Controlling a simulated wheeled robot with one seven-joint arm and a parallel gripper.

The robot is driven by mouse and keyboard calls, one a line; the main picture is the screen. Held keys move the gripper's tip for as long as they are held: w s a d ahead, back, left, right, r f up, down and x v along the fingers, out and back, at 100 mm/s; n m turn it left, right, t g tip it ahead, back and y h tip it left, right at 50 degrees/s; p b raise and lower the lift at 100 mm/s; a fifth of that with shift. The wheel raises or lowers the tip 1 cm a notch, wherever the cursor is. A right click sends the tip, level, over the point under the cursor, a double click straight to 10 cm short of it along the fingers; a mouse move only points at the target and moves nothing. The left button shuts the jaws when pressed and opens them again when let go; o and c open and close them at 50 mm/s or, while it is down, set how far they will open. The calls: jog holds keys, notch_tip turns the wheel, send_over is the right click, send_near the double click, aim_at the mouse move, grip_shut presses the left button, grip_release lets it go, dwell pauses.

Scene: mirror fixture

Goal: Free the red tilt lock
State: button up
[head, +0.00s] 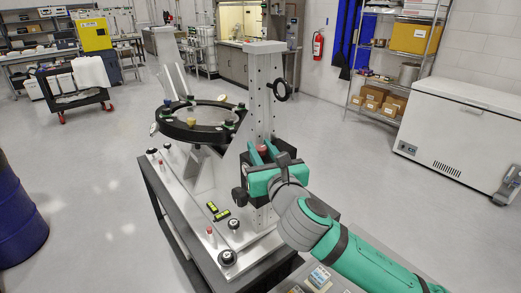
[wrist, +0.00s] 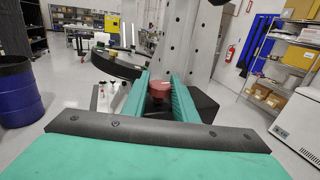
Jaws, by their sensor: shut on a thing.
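The red tilt lock (head: 263,150) is a red knob on a dark block at the silver upright of the mirror fixture. It also shows in the wrist view (wrist: 160,88), between the two green fingers. My gripper (head: 265,157) is at the knob, with one finger on each side, shut on it.
The fixture's silver base plate (head: 205,232) carries several black knobs, small red-topped pins and yellow-green levels (head: 218,212). A black handwheel (head: 281,90) juts from the upright's right side, above my gripper. A blue drum (head: 17,215) stands at the left. Open floor lies around the cart.

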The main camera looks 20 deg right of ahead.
jog(key=n+y, duration=0.1)
jog(key=y, duration=0.1)
jog(key=n+y, duration=0.1)
jog(key=y, duration=0.1)
jog(key=n+g+y, duration=0.1)
jog(key=n+y, duration=0.1)
jog(key=shift+w+d+r, duration=0.1)
jog(key=shift+d+r, duration=0.05)
jog(key=shift+d, duration=0.15)
jog(key=n+g+y, duration=0.2)
jog(key=y, duration=0.1)
jog(key=n+g+y, duration=0.2)
jog(key=n+y, duration=0.1)
jog(key=y, duration=0.1)
jog(key=shift+w+a, duration=0.15)
jog(key=n+g+y, duration=0.2)
jog(key=g, duration=0.1)
jog(key=n+g+y, duration=0.2)
jog(key=g, duration=0.1)
jog(key=shift+a+n, duration=0.1)
jog(key=shift+n, duration=0.2)
jog(key=shift+n+g+y, duration=0.4)
jog(key=shift+n+g, duration=0.5)
jog(key=shift+g, duration=0.4)
jog(key=shift+s+n+g, duration=0.25)
jog(key=shift+n+g, duration=0.05)
jog(key=shift+g, duration=0.2)
jog(key=o, duration=1.1)
jog(key=shift+c, duration=0.2)
